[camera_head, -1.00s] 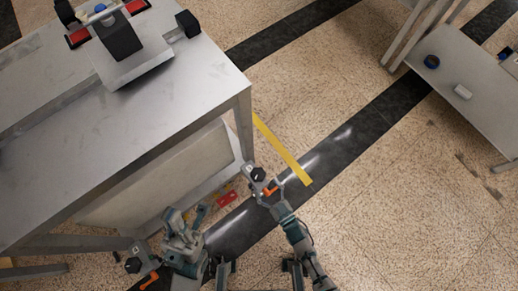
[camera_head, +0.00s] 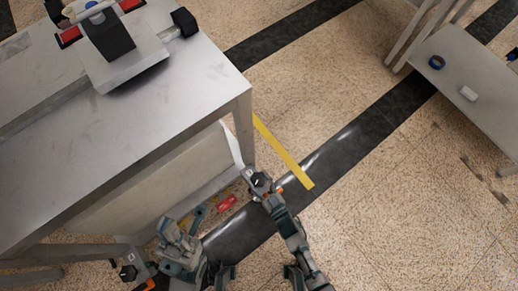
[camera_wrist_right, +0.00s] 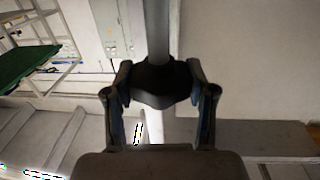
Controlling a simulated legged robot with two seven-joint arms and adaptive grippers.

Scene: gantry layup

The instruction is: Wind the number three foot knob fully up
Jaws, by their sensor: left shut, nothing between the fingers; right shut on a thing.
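A black foot knob (camera_head: 259,180) is at the bottom of the near right leg of the metal table (camera_head: 243,130). My right gripper (camera_head: 262,187) is at this knob. In the right wrist view the black knob (camera_wrist_right: 161,84) sits between the two fingers of my right gripper (camera_wrist_right: 160,95), which are shut on it from both sides. A grey post (camera_wrist_right: 157,30) rises from the knob. Another black foot knob (camera_head: 128,272) is by the table's lower left leg. My left gripper (camera_head: 182,228) is shut and empty between the two knobs. I cannot read the numbers.
An orange part (camera_head: 279,190) shows beside my right gripper and another (camera_head: 148,284) near the left knob. A red object (camera_head: 227,202) lies on the floor under the table edge. A yellow strip (camera_head: 284,152) marks the open floor to the right.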

